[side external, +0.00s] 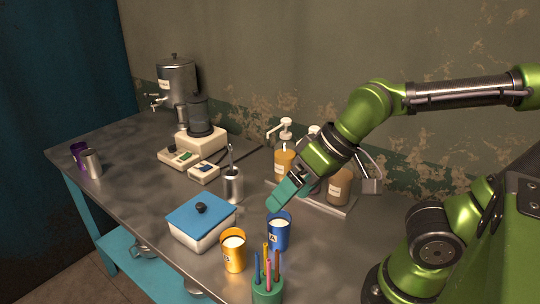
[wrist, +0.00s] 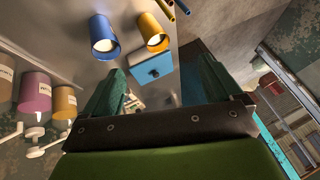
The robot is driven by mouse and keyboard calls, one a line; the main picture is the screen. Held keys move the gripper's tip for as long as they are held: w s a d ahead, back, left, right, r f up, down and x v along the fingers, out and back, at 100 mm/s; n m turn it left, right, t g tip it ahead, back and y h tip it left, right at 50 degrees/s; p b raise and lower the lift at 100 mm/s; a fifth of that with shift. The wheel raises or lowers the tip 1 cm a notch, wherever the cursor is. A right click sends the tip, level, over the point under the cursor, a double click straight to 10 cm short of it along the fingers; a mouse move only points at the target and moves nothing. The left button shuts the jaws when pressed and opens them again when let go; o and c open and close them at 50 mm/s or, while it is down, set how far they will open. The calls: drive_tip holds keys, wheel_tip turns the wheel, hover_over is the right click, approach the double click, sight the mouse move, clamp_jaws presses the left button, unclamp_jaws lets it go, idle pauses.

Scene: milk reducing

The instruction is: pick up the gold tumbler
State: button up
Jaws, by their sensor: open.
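The gold tumbler (side external: 233,257) stands upright on the metal table near its front edge, with white liquid inside. It also shows at the top of the wrist view (wrist: 151,27). My gripper (side external: 280,197) is in the air above and to the right of the gold tumbler, behind the blue tumbler in the side view. In the wrist view my gripper's (wrist: 162,80) two teal fingers are spread apart with nothing held between them.
The blue tumbler (side external: 277,236), also with white liquid, stands close right of the gold one. A blue-lidded white box (side external: 201,222) is to its left. A green pen cup (side external: 267,292) stands in front. Pump bottles (side external: 284,163) stand on a tray behind. The table's left part has free room.

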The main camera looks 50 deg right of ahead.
drive_tip(key=w+a+f+n+g, duration=0.1)
drive_tip(key=a+f+n, duration=0.2)
drive_tip(key=t+h, duration=0.1)
drive_tip(key=h, duration=0.1)
approach(230, 242)
drive_tip(key=a+f, duration=0.1)
drive_tip(key=shift+x, duration=1.6)
drive_tip(key=shift+a+x, duration=0.2)
drive_tip(key=shift+x, duration=1.7)
drive_tip(key=shift+w+r, duration=0.1)
drive_tip(key=shift+c, duration=0.2)
drive_tip(key=c, duration=1.2)
